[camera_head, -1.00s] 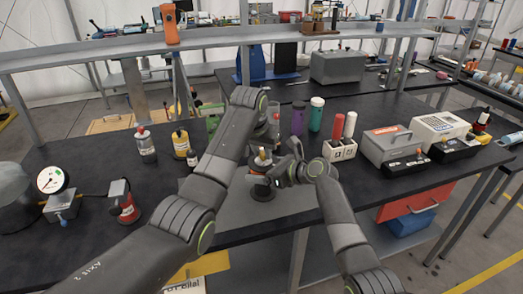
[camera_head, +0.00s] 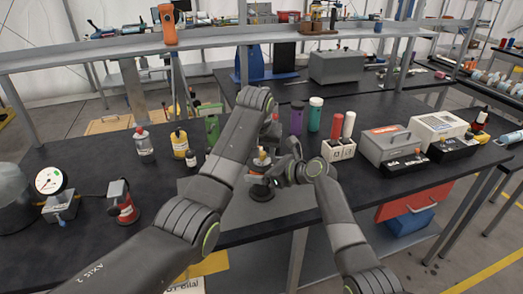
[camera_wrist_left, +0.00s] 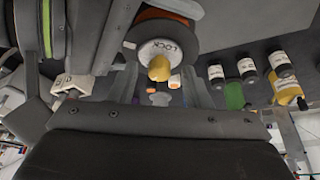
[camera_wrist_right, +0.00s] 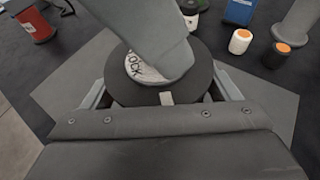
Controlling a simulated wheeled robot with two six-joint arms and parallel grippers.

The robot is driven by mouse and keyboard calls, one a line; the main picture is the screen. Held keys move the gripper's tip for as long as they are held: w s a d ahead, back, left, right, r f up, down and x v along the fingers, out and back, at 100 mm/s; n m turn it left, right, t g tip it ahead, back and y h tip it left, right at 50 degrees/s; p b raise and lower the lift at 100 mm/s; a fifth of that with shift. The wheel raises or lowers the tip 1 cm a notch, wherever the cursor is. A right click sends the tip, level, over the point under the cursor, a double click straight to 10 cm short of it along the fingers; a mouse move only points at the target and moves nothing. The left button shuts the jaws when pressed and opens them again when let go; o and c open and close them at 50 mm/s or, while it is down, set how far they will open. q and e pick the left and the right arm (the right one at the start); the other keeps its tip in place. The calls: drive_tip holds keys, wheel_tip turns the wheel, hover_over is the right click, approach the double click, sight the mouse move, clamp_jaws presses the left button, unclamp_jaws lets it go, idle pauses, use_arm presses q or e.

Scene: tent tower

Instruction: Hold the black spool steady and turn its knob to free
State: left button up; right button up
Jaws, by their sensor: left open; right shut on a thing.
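The black spool (camera_head: 262,192) stands upright on a grey mat on the bench. Its top has a yellow knob (camera_head: 262,160) and a pale plate. In the left wrist view the plate reads LOCK around the yellow knob (camera_wrist_left: 159,68). My right gripper (camera_head: 278,174) is shut on the spool from the right side; its fingers flank the spool (camera_wrist_right: 203,85) in the right wrist view. My left gripper (camera_wrist_left: 160,82) is open close to the knob, a finger to each side in its view. Part of my left arm covers the knob in the right wrist view.
Bottles (camera_head: 145,147) stand left of my left arm, with a gauge (camera_head: 50,181) and a red device (camera_head: 122,208) farther left. Purple (camera_head: 297,118) and green (camera_head: 315,114) containers stand behind the spool. A white rack (camera_head: 338,150) and grey boxes (camera_head: 388,144) stand to the right.

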use_arm(q)
drive_tip(key=v, duration=1.2)
drive_tip(key=shift+w, duration=0.15)
drive_tip(key=shift+c, duration=0.2)
